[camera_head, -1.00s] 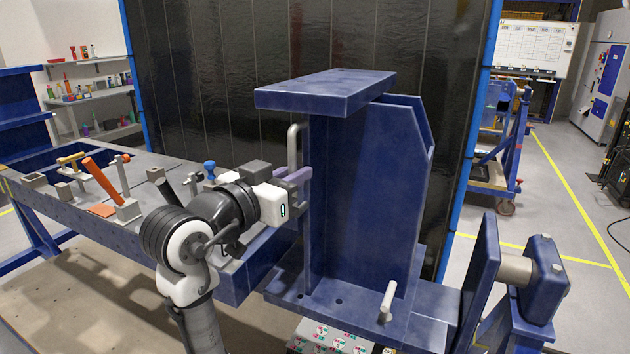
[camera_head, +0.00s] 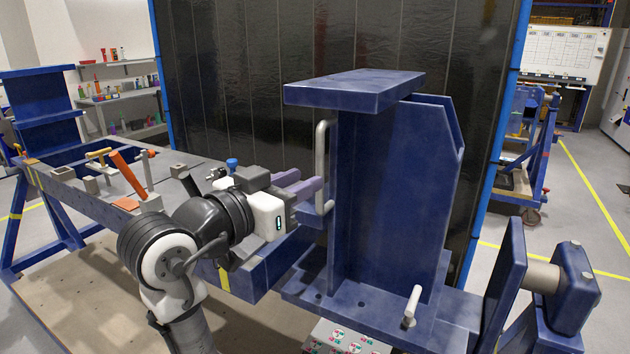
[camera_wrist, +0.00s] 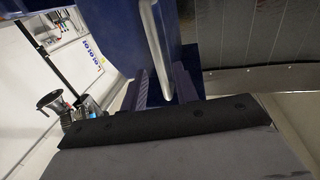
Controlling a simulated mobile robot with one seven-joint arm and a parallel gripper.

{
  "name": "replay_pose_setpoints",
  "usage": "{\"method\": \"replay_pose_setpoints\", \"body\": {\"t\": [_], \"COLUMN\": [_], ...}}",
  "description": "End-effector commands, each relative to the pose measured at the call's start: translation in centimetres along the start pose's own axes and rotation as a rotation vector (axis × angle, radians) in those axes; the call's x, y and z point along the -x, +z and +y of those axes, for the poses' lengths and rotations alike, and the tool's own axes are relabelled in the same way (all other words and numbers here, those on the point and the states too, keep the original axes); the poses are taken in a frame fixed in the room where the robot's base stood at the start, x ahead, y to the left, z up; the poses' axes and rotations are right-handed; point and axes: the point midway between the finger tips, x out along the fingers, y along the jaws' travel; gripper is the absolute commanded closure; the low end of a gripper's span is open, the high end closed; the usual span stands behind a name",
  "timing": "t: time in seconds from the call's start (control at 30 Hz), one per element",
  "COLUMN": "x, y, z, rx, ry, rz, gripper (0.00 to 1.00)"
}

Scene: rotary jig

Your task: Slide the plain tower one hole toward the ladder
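The plain tower (camera_head: 385,190) is a tall blue upright with a flat top plate, standing on a blue foot plate at the centre of the head view. A grey bar handle (camera_head: 322,150) runs up its left side and also shows in the wrist view (camera_wrist: 154,45). A light pin (camera_head: 411,305) stands in the foot plate. A blue frame with shelf-like rungs, apparently the ladder (camera_head: 45,115), stands at the far left. My gripper (camera_head: 310,188) is open at the lower handle. In the wrist view the handle lies between the fingers (camera_wrist: 165,88); contact is unclear.
A blue beam or bench (camera_head: 80,190) on the left carries clamps and small blocks. A dark screen (camera_head: 250,80) stands behind. A blue plate and hub (camera_head: 570,285) are at the right. A control panel (camera_head: 345,340) sits at the bottom.

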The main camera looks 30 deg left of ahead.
Motion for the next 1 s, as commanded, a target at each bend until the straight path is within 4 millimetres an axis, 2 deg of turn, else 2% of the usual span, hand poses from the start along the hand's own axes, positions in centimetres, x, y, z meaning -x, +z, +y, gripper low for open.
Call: {"method": "replay_pose_setpoints", "body": {"t": [0.03, 0.2, 0.4, 0.57, 1.0], "x": [1.4, 5.1, 7.8, 8.6, 8.6], "y": [0.2, 0.2, 0.1, 0.0, 0.0], "z": [-0.1, 0.0, 0.0, 0.0, 0.0], "rx": [-0.003, -0.003, -0.001, -0.001, -0.001], "ry": [-0.005, -0.003, -0.002, 0.000, 0.000], "rz": [0.003, 0.003, 0.000, 0.001, 0.000], "gripper": [0.70, 0.70, 0.70, 0.70, 0.70]}}
